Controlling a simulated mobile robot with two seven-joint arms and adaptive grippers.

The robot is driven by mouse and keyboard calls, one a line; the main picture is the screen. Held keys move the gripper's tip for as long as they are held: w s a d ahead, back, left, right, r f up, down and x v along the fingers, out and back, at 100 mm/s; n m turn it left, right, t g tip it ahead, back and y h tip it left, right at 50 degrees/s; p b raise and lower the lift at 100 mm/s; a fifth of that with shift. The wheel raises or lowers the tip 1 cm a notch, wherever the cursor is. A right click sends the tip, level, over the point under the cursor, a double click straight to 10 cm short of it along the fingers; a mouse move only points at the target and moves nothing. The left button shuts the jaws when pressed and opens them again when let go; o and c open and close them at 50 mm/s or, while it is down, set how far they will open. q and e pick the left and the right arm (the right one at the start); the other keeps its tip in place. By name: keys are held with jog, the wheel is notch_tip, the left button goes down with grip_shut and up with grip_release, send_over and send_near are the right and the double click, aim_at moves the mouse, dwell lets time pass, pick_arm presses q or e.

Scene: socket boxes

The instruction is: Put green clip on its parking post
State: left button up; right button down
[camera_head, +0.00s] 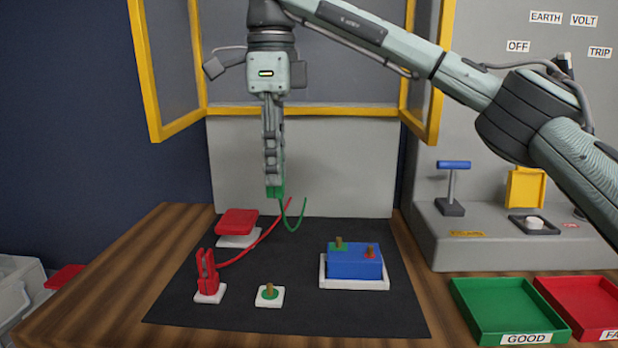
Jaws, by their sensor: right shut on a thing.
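My right gripper (273,188) points straight down above the black mat and is shut on the green clip (276,192), of which only the lower part shows. A green wire (291,222) hangs from the clip in a curve. A parking post (268,290) with a green ring stands on a small white base at the front of the mat, below the gripper and well apart from it. The red clip (207,272) stands upright on another white base to its left. My left gripper is not in view.
A blue block (355,262) with green-ringed and red-ringed posts sits in a white tray. A red block (237,221) stands at the mat's back left, near the red wire (262,241). Green (505,306) and red (590,303) trays lie right. A yellow frame (305,110) stands behind.

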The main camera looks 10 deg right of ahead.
jog(key=shift+a+r, duration=0.5)
jog(key=shift+a, duration=0.25)
jog(key=shift+p, duration=0.35)
jog(key=shift+f, duration=0.1)
